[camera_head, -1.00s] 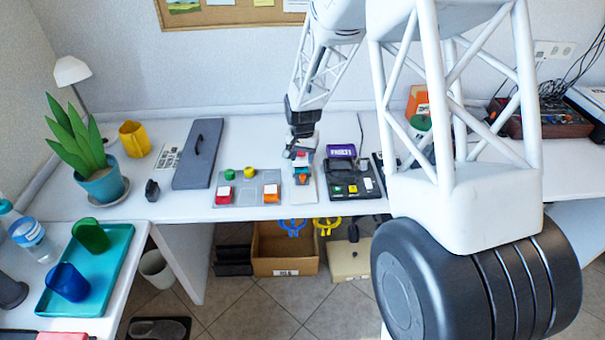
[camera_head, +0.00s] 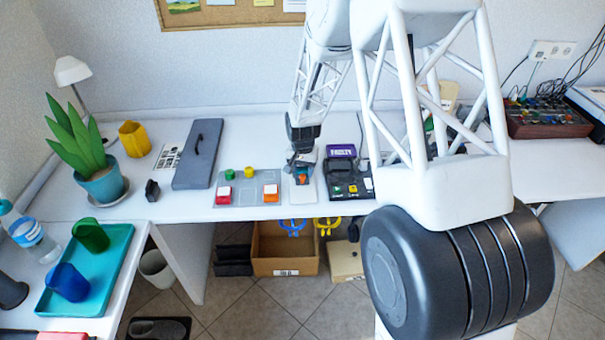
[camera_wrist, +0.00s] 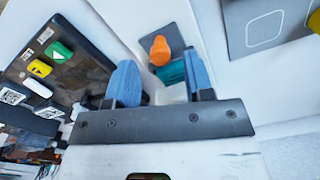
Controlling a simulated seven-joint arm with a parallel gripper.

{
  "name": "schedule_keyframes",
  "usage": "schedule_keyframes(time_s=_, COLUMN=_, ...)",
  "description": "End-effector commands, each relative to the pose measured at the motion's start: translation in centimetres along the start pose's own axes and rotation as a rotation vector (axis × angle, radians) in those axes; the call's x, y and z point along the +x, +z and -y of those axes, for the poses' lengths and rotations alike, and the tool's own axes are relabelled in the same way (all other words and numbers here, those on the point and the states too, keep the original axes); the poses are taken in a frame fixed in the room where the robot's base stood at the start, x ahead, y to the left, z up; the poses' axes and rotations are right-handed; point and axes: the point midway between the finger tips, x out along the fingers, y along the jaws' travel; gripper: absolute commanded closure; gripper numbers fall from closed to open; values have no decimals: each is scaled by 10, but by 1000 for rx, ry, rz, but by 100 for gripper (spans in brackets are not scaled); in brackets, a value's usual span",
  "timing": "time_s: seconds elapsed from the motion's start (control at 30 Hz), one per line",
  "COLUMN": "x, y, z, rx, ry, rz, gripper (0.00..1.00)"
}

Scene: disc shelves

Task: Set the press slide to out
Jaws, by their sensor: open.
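A small device with an orange knob (camera_wrist: 160,50) and a teal block (camera_wrist: 172,72) stands on a grey-and-white base plate (camera_wrist: 188,22); it appears to be the press slide. In the head view its white base (camera_head: 309,190) shows on the desk, mostly covered by my gripper (camera_head: 302,168). In the wrist view my gripper (camera_wrist: 163,82) is open, its two blue fingers on either side of the teal block's line, with the orange knob just beyond the tips. I cannot tell whether the fingers touch it. The slide's position is not clear.
A black panel with green, yellow and white buttons (camera_head: 367,170) stands close on the right. A grey board with coloured blocks (camera_head: 248,198) lies close on the left. A purple box (camera_head: 341,151) stands behind the panel. The desk's front edge is near.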

Motion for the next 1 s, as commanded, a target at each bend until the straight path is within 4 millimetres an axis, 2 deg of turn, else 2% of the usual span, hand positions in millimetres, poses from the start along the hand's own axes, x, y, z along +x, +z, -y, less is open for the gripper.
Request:
schedule_keyframes(time_s=0.2, x=16, y=0, z=0, rx=0, ry=0, rz=1, gripper=52)
schedule_keyframes(time_s=0.6, x=19, y=0, z=0, rx=0, ry=0, rz=0, gripper=52)
schedule_keyframes(time_s=0.67, x=19, y=0, z=0, rx=0, ry=0, rz=0, gripper=60)
schedule_keyframes(time_s=0.9, x=19, y=0, z=0, rx=0, ry=0, rz=0, gripper=97)
schedule_keyframes(time_s=0.93, x=19, y=0, z=0, rx=0, ry=0, rz=0, gripper=100)
schedule_keyframes(time_s=1.0, x=19, y=0, z=0, rx=0, ry=0, rz=0, gripper=100)
